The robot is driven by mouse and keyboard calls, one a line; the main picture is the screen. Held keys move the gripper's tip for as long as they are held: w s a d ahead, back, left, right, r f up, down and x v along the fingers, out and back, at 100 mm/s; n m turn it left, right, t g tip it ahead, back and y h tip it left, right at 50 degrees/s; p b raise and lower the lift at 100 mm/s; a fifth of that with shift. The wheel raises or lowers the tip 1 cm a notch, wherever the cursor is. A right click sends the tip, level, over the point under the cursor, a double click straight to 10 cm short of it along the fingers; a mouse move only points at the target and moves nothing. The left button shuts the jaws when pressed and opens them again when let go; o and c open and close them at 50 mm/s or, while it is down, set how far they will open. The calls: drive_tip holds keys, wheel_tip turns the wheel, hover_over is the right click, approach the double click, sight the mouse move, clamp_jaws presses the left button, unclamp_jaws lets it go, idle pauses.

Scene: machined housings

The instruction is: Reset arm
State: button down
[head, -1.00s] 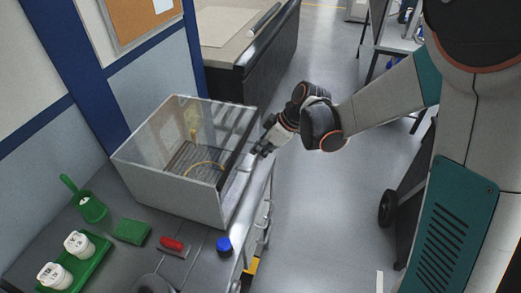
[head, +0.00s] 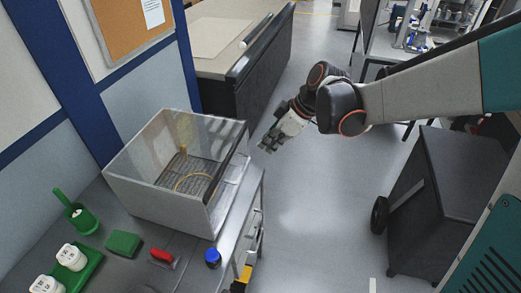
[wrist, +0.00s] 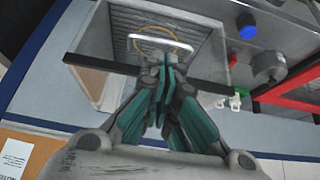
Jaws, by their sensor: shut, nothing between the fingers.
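My gripper (head: 268,143) is in the air just right of the clear-walled box (head: 160,200) on the bench, apart from it. In the wrist view, my gripper (wrist: 165,75) has its teal fingers together with nothing between them. The box, with a grated floor (wrist: 180,35) and a yellow loop, lies beyond the fingers in that view. My arm stretches from the right side of the head view.
A dark cabinet (head: 445,200) stands at right. The floor between is clear.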

drive_tip(key=s+d+f+m+t+h+b, duration=0.2)
drive_tip(key=s+d+f+m+h+b, duration=0.1)
drive_tip(key=s+d+m+b, duration=0.4)
drive_tip(key=s+d+f+m+t+h+b, duration=0.2)
drive_tip(key=s+d+f+m+b, duration=0.3)
drive_tip(key=s, duration=0.7)
drive_tip(key=d+m+t+b, duration=0.1)
drive_tip(key=m+b, duration=0.1)
drive_tip(key=b, duration=0.1)
drive_tip(key=shift+s+d+f+h+b, duration=0.3)
drive_tip(key=shift+s+d+f+h, duration=0.05)
drive_tip(key=shift+h, duration=0.05)
